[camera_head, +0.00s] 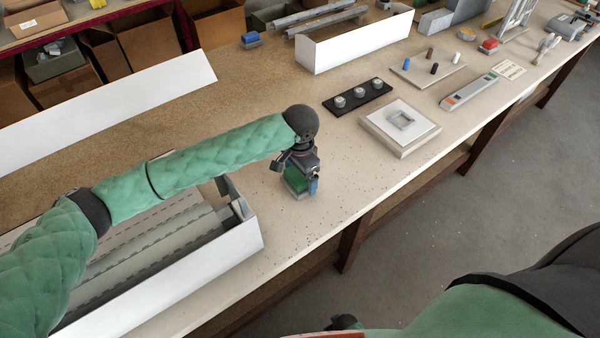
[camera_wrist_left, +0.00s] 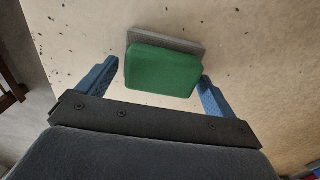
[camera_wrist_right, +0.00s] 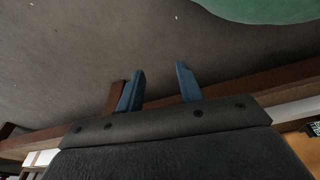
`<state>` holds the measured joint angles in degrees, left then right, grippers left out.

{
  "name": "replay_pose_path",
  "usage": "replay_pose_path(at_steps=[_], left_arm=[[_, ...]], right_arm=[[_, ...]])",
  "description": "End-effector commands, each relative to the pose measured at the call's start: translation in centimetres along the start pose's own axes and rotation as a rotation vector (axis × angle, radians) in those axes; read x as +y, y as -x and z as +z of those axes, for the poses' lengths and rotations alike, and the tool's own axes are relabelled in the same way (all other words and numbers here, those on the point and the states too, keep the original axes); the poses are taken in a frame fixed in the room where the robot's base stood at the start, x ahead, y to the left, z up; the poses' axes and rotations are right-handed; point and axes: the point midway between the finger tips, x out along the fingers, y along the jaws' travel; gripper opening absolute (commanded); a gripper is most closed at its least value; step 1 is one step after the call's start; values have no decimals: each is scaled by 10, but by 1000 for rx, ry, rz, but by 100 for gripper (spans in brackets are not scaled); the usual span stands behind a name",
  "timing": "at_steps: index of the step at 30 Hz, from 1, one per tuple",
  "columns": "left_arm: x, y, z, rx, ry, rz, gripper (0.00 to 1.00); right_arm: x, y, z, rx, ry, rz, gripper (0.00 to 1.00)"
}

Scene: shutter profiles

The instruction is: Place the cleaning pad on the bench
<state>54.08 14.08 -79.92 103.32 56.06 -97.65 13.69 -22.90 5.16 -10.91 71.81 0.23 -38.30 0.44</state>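The cleaning pad (camera_head: 296,184) is a green block on a grey base, near the bench's front edge. It seems to rest on the bench (camera_head: 345,215), just right of the long white box. My left gripper (camera_head: 300,182) is above it, pointing down. In the left wrist view the pad (camera_wrist_left: 163,70) lies between the two blue fingers (camera_wrist_left: 158,88), with small gaps on both sides, so the gripper looks open around it. In the right wrist view my right gripper (camera_wrist_right: 160,82) is partly open and empty, away from the bench, over the floor.
A white box (camera_head: 250,235) with grey profiles stands left of the pad, close to my left arm. A blue block (camera_head: 250,38) lies farther back. A black strip with round parts (camera_head: 357,96) and a square plate (camera_head: 399,127) lie to the right. Bare bench surrounds the pad's right side.

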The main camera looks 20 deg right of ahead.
Motion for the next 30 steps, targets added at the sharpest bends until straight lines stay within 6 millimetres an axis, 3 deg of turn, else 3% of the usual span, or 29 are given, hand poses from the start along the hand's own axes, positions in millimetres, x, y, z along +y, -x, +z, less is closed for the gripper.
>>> replay_pose_path(at_steps=[12, 14, 30], left_arm=[[0, 8, -1, 3, -1, 0, 100], [0, 14, -1, 2, -1, 0, 100], [0, 104, -1, 2, -1, -1, 100]], right_arm=[[2, -2, -1, -5, 0, 1, 36], [-4, 6, -7, -4, -3, -5, 36], [-22, 73, -41, -40, -21, -32, 36]])
